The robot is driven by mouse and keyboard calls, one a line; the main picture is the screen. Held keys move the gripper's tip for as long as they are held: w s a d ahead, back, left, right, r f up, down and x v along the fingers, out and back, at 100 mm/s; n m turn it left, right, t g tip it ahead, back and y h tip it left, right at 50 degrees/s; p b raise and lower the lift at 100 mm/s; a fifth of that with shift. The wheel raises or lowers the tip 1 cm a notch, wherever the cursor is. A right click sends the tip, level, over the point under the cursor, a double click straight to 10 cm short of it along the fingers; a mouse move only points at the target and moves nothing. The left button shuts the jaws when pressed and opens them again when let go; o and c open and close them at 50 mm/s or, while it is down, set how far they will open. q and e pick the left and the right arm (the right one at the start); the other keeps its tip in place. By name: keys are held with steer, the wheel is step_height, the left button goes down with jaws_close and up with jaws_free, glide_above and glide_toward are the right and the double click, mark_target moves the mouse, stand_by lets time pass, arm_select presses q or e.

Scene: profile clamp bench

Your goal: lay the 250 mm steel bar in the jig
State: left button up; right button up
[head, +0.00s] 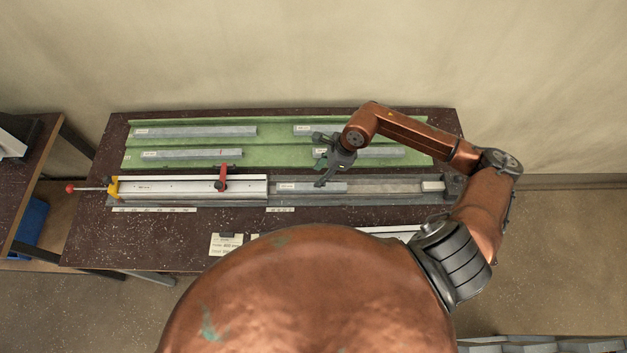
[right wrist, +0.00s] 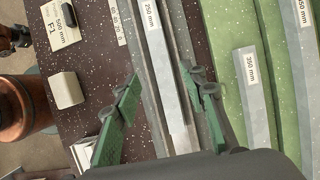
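The 250 mm steel bar (right wrist: 165,65), a grey bar with a white label, lies in the right part of the jig (head: 390,199). My right gripper (head: 322,172) is above the bar's right part. In the right wrist view its two green-padded fingers (right wrist: 160,112) stand wide apart on either side of the bar's near end, with gaps visible. It holds nothing. My left gripper is not in view.
A green tray (head: 275,142) behind the jig holds several other bars, one labelled 350 mm (right wrist: 250,75). The jig has a red clamp (head: 221,178), a yellow end piece (head: 113,188) and a red-knobbed lever (head: 71,188). A card (head: 226,244) lies in front.

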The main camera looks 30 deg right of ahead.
steer(key=shift+v, duration=1.9)
